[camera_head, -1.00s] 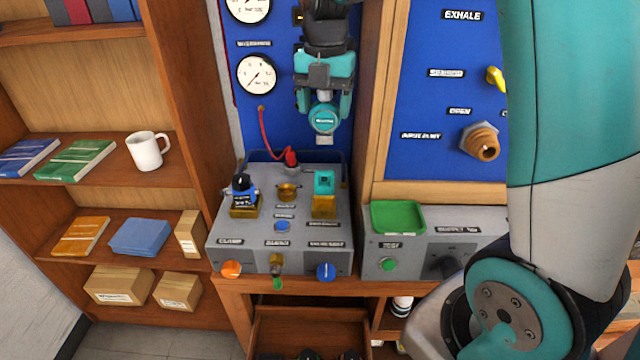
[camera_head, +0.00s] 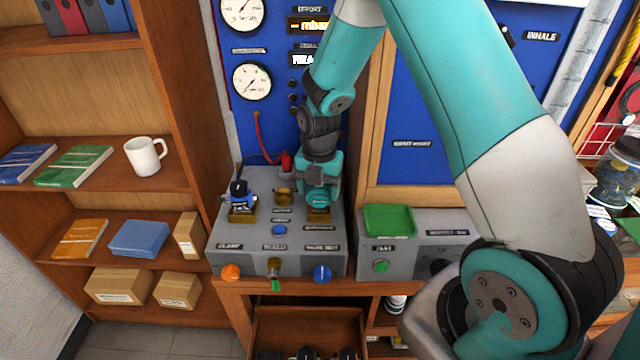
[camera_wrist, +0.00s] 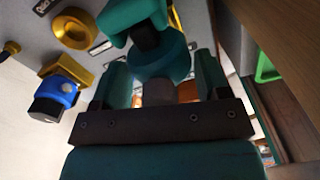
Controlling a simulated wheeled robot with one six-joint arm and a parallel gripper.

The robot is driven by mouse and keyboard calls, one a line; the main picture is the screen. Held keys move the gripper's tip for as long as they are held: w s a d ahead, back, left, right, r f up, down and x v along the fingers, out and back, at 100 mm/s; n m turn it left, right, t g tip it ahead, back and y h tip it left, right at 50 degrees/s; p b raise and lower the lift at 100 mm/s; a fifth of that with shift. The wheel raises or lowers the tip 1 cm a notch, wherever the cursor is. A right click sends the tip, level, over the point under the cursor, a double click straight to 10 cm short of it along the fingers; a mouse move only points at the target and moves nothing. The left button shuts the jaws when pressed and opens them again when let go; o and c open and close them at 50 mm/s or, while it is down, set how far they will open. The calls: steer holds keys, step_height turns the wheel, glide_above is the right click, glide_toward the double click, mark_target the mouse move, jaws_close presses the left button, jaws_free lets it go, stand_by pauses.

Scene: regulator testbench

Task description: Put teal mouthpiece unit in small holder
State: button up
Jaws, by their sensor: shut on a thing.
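My gripper (camera_head: 320,188) is low over the right side of the grey test bench, at the square gold holder (camera_head: 318,216). In the wrist view its teal fingers (camera_wrist: 162,82) are shut on the teal mouthpiece unit (camera_wrist: 165,58), which shows a round disc and a dark middle. In the head view my gripper hides the unit, and I cannot tell whether it still touches the square holder. A small round gold holder (camera_head: 283,195) stands empty just left of my gripper; it also shows in the wrist view (camera_wrist: 75,28).
A blue-and-black unit (camera_head: 241,190) sits in another gold holder at the bench's left. A red plug with a hose (camera_head: 286,160) stands behind the round holder. A green tray (camera_head: 390,220) lies to the right. A wooden post and blue gauge panel bound the space.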

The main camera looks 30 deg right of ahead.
steer(key=shift+f, duration=0.1)
steer(key=o, duration=1)
steer(key=shift+o, duration=0.2)
step_height(320, 180, up, 11)
steer(key=b, duration=0.3)
steer(key=shift+r+b, duration=0.2)
steer(key=shift+b, duration=0.1)
steer(key=shift+s+r, duration=0.1)
steer(key=shift+r, duration=0.25)
steer(key=s+a+r+m+y, duration=0.2)
steer(key=s+a+m, duration=0.6)
steer(key=s, duration=0.4)
steer(key=s+a+r+m+y, duration=0.2)
steer(key=s+a+r+m, duration=0.2)
steer(key=s+a+m, duration=0.5)
steer(key=s+m, duration=0.2)
steer(key=s, duration=0.1)
steer(key=shift+s+a+r, duration=0.15)
steer(key=shift+s+r, duration=0.15)
steer(key=shift+r, duration=0.1)
